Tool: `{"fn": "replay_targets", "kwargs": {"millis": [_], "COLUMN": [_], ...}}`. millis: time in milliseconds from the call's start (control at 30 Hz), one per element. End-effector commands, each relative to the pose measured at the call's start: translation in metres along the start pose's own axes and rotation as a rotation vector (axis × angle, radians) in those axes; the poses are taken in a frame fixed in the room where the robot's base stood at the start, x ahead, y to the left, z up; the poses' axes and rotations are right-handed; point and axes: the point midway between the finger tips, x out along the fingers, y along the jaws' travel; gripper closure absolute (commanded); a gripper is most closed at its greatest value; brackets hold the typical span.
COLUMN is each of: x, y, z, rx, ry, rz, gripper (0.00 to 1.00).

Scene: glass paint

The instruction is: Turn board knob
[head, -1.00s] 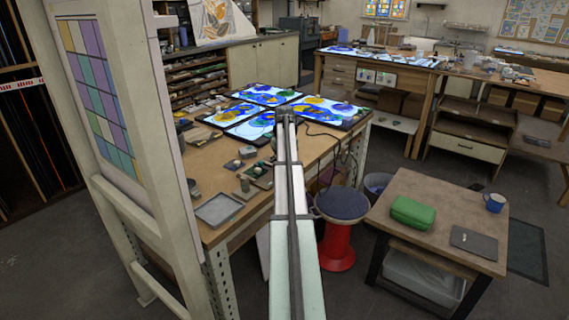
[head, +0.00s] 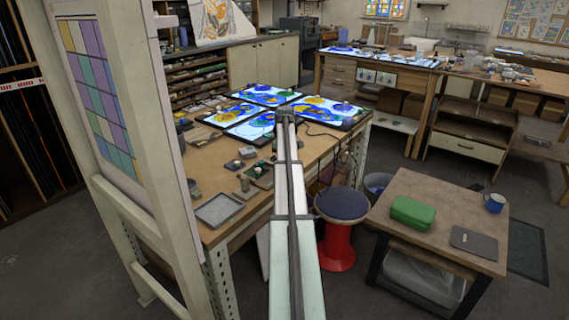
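A white-framed board (head: 101,90) with a grid of coloured squares stands upright at the left, close to the camera. I cannot make out a knob on it in this view. My arm reaches from the bottom centre out over the wooden workbench, to the right of the board. My gripper (head: 285,112) is at the far end of the arm, small and dark, in front of the lit glass panels (head: 262,95). Its fingers are too small to tell whether they are open or shut.
The workbench (head: 225,160) holds a grey tray (head: 219,210) and small jars near its front. A red stool (head: 338,240) stands right of the arm.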

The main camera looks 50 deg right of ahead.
Motion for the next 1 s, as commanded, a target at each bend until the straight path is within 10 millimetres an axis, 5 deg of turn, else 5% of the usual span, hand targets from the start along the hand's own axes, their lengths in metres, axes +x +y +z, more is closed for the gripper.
{"fn": "replay_targets", "kwargs": {"millis": [400,433,600,1000], "x": [-0.0001,-0.0001,0.0,-0.004], "y": [-0.0001,-0.0001,-0.0001,0.0003], "z": [0.0005,0.0005,0.0004,-0.0001], "rx": [-0.005,-0.005,-0.005,-0.005], "ry": [-0.001,-0.001,-0.001,0.0], "rz": [0.0,0.0,0.0,0.001], "gripper": [0.99,0.65,0.49,0.43]}}
